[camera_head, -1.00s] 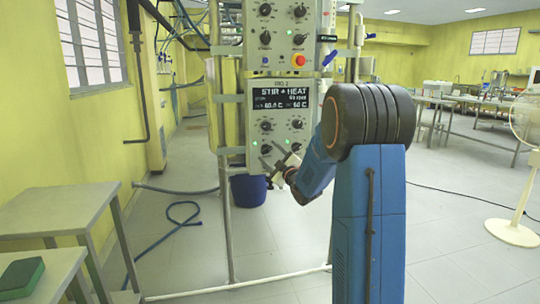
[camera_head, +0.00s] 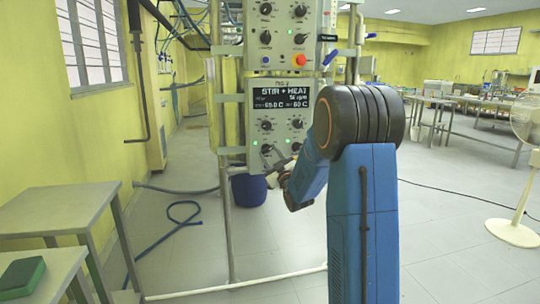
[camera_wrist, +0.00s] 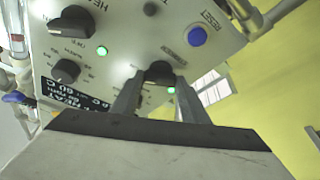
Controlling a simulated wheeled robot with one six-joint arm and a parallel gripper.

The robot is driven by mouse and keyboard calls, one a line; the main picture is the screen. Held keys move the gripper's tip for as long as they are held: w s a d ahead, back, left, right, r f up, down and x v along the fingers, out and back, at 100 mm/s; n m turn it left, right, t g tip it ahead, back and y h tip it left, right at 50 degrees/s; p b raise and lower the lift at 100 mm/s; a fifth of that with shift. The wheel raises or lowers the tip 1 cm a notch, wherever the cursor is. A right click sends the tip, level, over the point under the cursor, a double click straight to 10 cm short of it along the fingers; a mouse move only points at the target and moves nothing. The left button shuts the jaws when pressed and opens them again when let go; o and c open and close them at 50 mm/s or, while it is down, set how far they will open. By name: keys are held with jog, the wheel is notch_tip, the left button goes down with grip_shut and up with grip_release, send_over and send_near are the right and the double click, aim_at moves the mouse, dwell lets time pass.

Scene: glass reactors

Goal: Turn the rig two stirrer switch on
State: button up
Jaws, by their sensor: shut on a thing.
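The rig two control box (camera_head: 257,122) hangs on the metal frame, left of my arm. Its display (camera_head: 283,96) reads "STIR + HEAT" with a small rpm line and 60 C values. Lower on it are dark knobs with lit green lamps. My gripper (camera_head: 276,160) is at the lower left knob (camera_head: 266,149). In the wrist view my gripper (camera_wrist: 159,80) has its two fingers on either side of a black knob (camera_wrist: 160,70), shut on it. A green lamp (camera_wrist: 171,90) glows beside that knob. Its label is partly hidden by the fingers.
Another control box (camera_head: 281,35) with a red button sits directly above. In the wrist view, a blue reset button (camera_wrist: 197,37) and other knobs (camera_wrist: 65,70) are close by. A blue bucket (camera_head: 248,190) stands behind the frame. A grey table (camera_head: 60,208) is at left.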

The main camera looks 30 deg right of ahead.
jog(key=o, duration=1.1)
jog(key=shift+c, duration=0.2)
jog(key=v, duration=1.7)
jog(key=shift+s, duration=0.2)
